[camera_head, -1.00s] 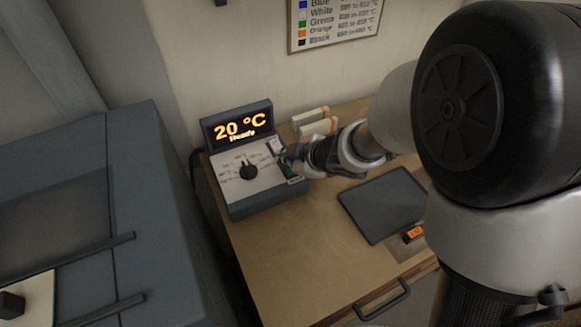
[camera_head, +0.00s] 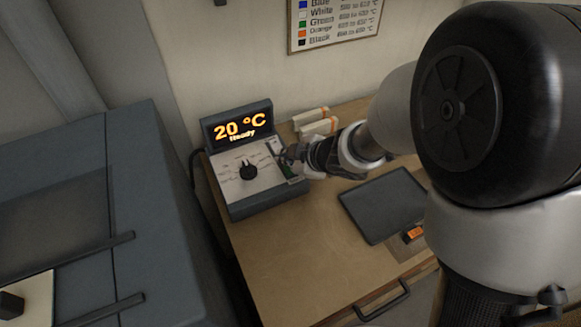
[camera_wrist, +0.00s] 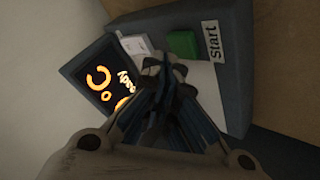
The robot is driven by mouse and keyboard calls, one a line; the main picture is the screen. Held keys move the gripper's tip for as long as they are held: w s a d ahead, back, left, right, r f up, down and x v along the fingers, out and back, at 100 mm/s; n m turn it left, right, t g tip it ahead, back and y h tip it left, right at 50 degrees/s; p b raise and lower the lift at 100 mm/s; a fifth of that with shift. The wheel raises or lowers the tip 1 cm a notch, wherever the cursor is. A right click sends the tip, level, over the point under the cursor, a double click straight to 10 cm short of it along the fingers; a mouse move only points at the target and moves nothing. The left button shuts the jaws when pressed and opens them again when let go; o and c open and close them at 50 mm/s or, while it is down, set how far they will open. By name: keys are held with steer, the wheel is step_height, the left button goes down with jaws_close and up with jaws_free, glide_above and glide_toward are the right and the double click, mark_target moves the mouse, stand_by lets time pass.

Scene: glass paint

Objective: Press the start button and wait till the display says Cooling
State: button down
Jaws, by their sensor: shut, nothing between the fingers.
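The control unit (camera_head: 264,193) is a grey box at the back left of the table, with a black dial (camera_head: 248,171) on its sloped face. Its display (camera_head: 238,129) reads 20 °C and Ready in orange. The green start button (camera_wrist: 183,43) shows in the wrist view beside a Start label (camera_wrist: 212,41); in the head view it is partly hidden by my gripper. My gripper (camera_head: 285,158) is shut and empty, close to the button at the unit's right side. In the wrist view its fingertips (camera_wrist: 160,65) appear just beside the button; I cannot tell whether they touch it.
A dark flat tray (camera_head: 383,205) lies on the wooden table (camera_head: 277,256), with a small orange item (camera_head: 414,233) near it. White blocks (camera_head: 313,118) stand behind my gripper. A large grey machine (camera_head: 150,190) stands left. A colour temperature chart (camera_head: 335,22) hangs on the wall.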

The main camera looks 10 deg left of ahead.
mark_target(288, 170)
steer(key=shift+f, duration=0.35)
steer(key=shift+f+b, duration=0.4)
steer(key=shift+b, duration=0.1)
stand_by(0.4)
steer(key=shift+r, duration=0.15)
steer(key=shift+r+p, duration=0.7)
steer(key=shift+p, duration=0.3)
step_height(288, 170, up, 5)
steer(key=p, duration=0.5)
steer(key=shift+r, duration=0.1)
stand_by(0.5)
